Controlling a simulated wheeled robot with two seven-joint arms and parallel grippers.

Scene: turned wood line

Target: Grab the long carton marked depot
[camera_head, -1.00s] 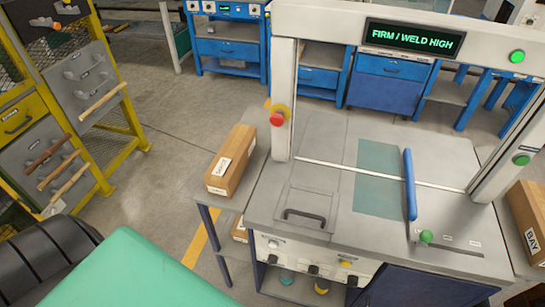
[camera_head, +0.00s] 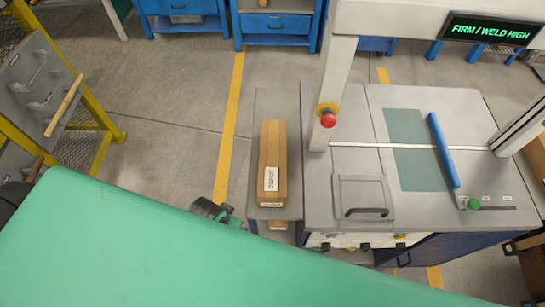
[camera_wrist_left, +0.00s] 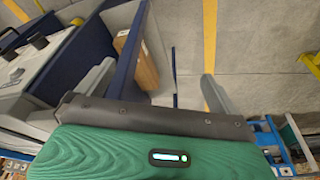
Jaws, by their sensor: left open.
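A long brown carton (camera_head: 272,160) lies lengthwise on the narrow grey side shelf (camera_head: 262,101), left of the sealing machine. It has a white label whose print is too small to read. Part of a second carton (camera_head: 278,225) shows below it. My left gripper is partly visible in the head view (camera_head: 213,211), left of the shelf and apart from the carton; my green arm covering hides some of it. In the left wrist view the jaws (camera_wrist_left: 158,72) are open and empty. A carton (camera_wrist_left: 138,55) shows there behind a navy frame; I cannot tell which one. My right gripper is out of view.
The grey machine bench (camera_head: 350,110) has an upright post with a red button (camera_head: 327,117) close to the shelf's right. Another carton (camera_head: 537,155) is at the far right. A yellow rack (camera_head: 85,140) stands left. Open floor with a yellow line lies between rack and shelf.

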